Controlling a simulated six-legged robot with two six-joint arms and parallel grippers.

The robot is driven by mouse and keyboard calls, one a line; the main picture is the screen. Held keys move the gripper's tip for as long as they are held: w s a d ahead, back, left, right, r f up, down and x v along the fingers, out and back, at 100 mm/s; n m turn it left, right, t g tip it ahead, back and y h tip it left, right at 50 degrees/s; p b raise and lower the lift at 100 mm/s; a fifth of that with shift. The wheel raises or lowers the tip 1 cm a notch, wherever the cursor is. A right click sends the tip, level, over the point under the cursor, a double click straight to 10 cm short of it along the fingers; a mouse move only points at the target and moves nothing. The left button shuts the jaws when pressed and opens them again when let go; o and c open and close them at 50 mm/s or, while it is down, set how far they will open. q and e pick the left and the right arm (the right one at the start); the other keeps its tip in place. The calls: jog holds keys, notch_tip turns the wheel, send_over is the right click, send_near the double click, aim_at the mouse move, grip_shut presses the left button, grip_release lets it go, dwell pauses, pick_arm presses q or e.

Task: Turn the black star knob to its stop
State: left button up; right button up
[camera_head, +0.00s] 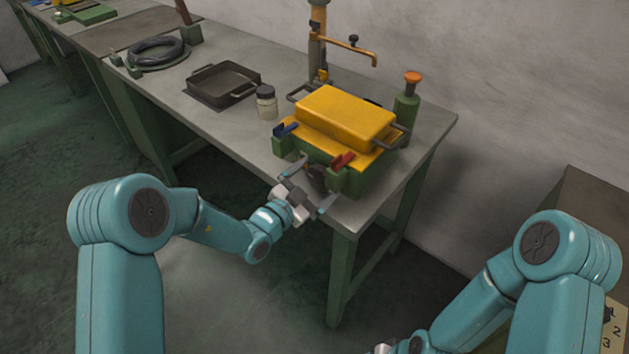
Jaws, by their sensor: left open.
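A dark knob-like part (316,178) sits low on the front of the green and yellow machine (345,118), between a green block on each side. It is small and partly covered by my gripper, so I cannot make out its star shape. My left gripper (311,187) is open in front of it, with one finger to its upper left and the other to its lower right. I cannot tell whether the fingers touch it.
A numbered plate (614,330) shows at far right.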

pick_arm(q)
jog(key=c, duration=1)
jog(key=m, duration=0.5)
jog(key=shift+s+f+m, duration=0.1)
jog(key=shift+m, duration=0.2)
jog(key=shift+c, duration=0.2)
jog(key=o, duration=1)
jog(key=shift+o, duration=0.2)
jog(key=shift+d, duration=0.1)
jog(key=shift+f, duration=0.1)
